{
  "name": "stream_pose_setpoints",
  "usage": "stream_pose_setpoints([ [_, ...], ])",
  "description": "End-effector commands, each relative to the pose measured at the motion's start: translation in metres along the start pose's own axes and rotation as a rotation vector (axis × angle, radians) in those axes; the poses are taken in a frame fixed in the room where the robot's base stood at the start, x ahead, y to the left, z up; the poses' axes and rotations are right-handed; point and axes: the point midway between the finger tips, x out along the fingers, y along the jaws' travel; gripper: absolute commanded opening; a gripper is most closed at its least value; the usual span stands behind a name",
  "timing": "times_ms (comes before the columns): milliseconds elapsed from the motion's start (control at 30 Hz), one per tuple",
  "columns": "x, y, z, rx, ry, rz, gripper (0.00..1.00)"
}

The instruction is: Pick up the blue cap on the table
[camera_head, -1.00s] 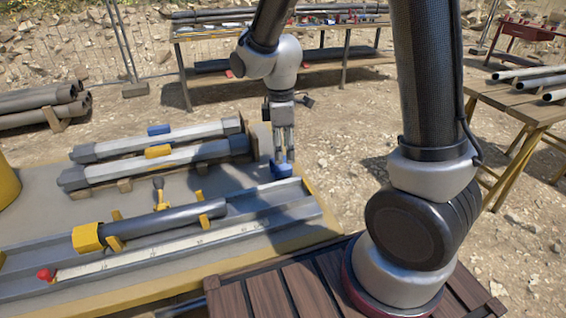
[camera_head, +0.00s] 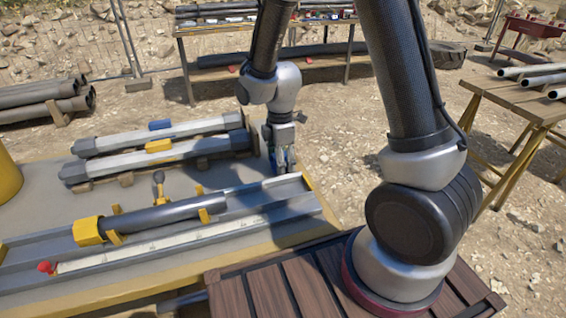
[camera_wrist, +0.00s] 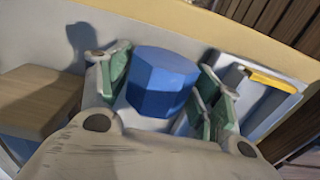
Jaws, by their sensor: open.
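The blue cap (camera_wrist: 160,80) is a faceted blue piece in the middle of the wrist view, standing on the grey table top (camera_wrist: 40,40). In the head view it is mostly hidden by my gripper (camera_head: 284,165), which points down at the table's right end. In the wrist view my gripper (camera_wrist: 162,92) is open, with one green-lined finger on each side of the cap. I cannot tell whether either finger touches it.
A metal channel (camera_head: 290,188) ends close beside my gripper. Two grey bars with blue and yellow blocks (camera_head: 159,146) lie on wooden supports to the left. A dark tube (camera_head: 150,217) with a yellow end lies in front.

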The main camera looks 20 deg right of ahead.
Motion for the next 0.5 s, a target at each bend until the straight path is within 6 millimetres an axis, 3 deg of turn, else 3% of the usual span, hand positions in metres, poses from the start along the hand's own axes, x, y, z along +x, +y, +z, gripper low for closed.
stream_pose_setpoints([
  [233, 0.0018, 0.0003, -0.0002, 0.0, 0.001, 0.001, 0.62],
  [400, 0.0017, 0.0002, -0.0002, 0.0, 0.0, 0.001, 0.32],
  [500, 0.0016, 0.0003, -0.0002, 0.0, 0.0, 0.001, 0.29],
])
